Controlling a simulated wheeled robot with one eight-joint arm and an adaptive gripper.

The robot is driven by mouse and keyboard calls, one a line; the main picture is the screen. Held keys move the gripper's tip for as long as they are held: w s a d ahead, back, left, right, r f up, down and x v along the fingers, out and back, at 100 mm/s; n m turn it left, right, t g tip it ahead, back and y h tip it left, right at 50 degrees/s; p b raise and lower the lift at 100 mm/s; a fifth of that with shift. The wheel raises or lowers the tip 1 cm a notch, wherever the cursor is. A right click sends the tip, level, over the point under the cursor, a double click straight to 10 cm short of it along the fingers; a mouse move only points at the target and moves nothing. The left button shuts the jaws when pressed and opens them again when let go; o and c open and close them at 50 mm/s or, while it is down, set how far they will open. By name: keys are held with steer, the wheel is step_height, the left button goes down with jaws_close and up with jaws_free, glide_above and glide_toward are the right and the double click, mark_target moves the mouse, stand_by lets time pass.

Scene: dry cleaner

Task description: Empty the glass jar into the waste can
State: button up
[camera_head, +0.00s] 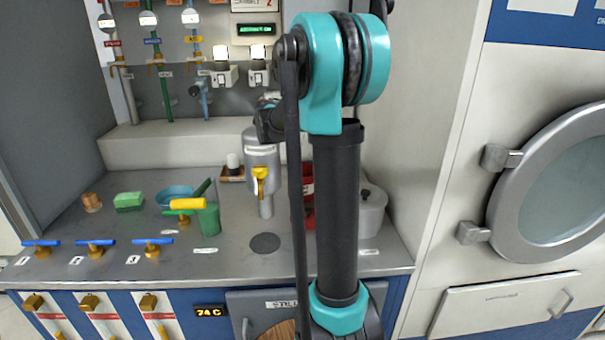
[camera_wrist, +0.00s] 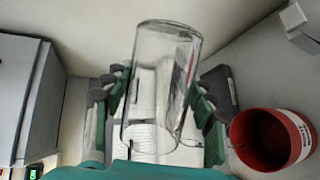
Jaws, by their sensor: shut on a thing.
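The clear glass jar (camera_wrist: 165,75) is between the fingers of my gripper (camera_wrist: 160,105) in the wrist view. My gripper is shut on it, with green and grey finger pads on both sides. White ridged matter (camera_wrist: 152,138) shows at the jar's lower end; I cannot tell whether it is inside or behind the glass. A red can with a white label (camera_wrist: 303,138), likely the waste can, stands to the right of the jar, apart from it, with its dark open mouth showing. In the head view the red can (camera_head: 308,181) is partly hidden behind my arm, and the jar cannot be made out.
A grey cylindrical container (camera_head: 371,215) stands on the counter (camera_head: 335,262) right of my arm. A grey dispenser with a yellow tap (camera_head: 262,160) stands left of the red can.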

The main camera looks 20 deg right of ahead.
steer(key=shift+s+d+r, duration=0.2)
steer(key=shift+s+r, duration=0.2)
steer(key=shift+r, duration=0.2)
steer(key=shift+s+d+r+n+h, duration=0.15)
steer(key=shift+r+n+h, duration=0.1)
steer(key=shift+r, duration=0.3)
steer(key=shift+s+d+r+n+h, duration=0.1)
steer(key=shift+s+r+n+h, duration=0.15)
steer(key=shift+r, duration=0.3)
steer(key=shift+s+d+r+n+h, duration=0.1)
steer(key=shift+r+n, duration=0.2)
steer(key=shift+r, duration=0.25)
steer(key=shift+w+a+r+n+h+p, duration=0.15)
steer(key=shift+w+a+r+n+h, duration=0.15)
steer(key=shift+r+n, duration=0.5)
steer(key=shift+w+a+r+n+h+p, duration=0.15)
steer(key=shift+r+n+h, duration=0.3)
steer(key=shift+r, duration=0.65)
steer(key=shift+w+a+r+n+h+p, duration=0.1)
steer(key=shift+w+a+r+n+h, duration=0.2)
steer(key=shift+r+n, duration=0.45)
steer(key=r+n, duration=0.1)
steer(key=w+a+r+n+h, duration=0.1)
steer(key=r, duration=0.1)
steer(key=r+n+h, duration=0.1)
steer(key=shift+w+a+r+n+t, duration=0.2)
steer(key=shift+a+r+n+t, duration=0.1)
